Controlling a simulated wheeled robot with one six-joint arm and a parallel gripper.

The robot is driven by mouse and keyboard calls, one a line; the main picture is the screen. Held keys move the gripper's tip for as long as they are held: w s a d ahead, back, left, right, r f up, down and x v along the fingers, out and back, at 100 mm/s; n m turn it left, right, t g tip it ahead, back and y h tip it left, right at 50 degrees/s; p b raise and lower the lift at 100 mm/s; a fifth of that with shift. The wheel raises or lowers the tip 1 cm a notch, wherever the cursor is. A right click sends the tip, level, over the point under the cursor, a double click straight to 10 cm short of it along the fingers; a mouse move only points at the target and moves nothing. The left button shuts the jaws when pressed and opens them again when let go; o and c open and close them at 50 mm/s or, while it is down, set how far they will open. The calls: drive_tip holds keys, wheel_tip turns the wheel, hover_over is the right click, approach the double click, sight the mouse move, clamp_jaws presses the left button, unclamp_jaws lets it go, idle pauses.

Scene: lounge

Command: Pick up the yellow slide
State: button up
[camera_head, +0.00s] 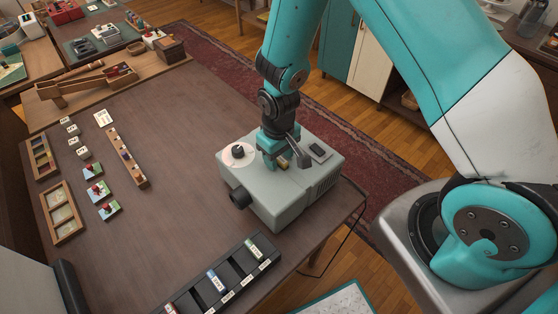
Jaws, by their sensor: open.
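A grey slide projector (262,196) stands on the dark wooden table, with its lens toward the lower left. My gripper (282,161) points down at the top of the projector, its jaws open. A small dark yellowish piece (284,164) shows between the fingers at the projector top. It may be the yellow slide, but it is mostly hidden and I cannot be sure. I cannot tell whether the fingers touch it.
A dark slotted tray (238,287) in front holds a green (254,248), a blue (215,281) and a red slide (171,308). A wooden strip (127,160), small cards and frames lie to the left. A cable hangs by the table's right edge.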

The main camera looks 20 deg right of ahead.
clamp_jaws()
drive_tip(key=shift+r, duration=0.1)
idle(0.3)
